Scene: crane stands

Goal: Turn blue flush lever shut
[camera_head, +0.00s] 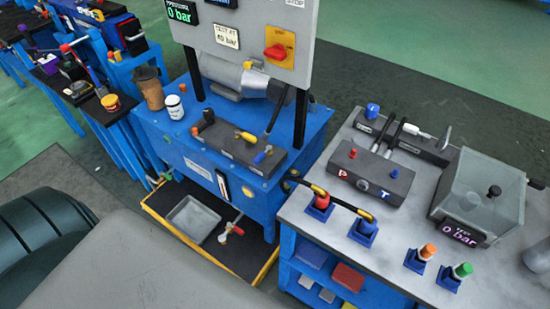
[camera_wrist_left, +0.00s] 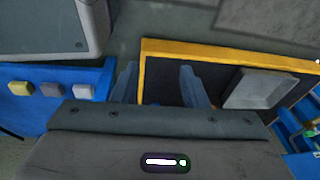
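A small lever with a blue tip (camera_head: 260,157) sits at the right end of the dark manifold block (camera_head: 228,145) on the blue power unit. It looks most like the blue flush lever, but it is too small for me to tell its exact angle. A yellow-tipped lever (camera_head: 246,137) is just behind it on the same block. My left gripper (camera_wrist_left: 160,85) shows only in the left wrist view, with its two fingers apart and nothing between them. It is over the floor and the yellow-edged drip tray, and the blue lever is not in that view. My right gripper is in neither view.
The blue power unit (camera_head: 162,137) carries a white can (camera_head: 174,107), a brown cup (camera_head: 149,92) and an upright panel (camera_head: 245,28). Right of it stands a grey-topped bench (camera_head: 400,230) with hose couplings and a clear box. A yellow-edged drip tray (camera_head: 262,271) lies on the floor.

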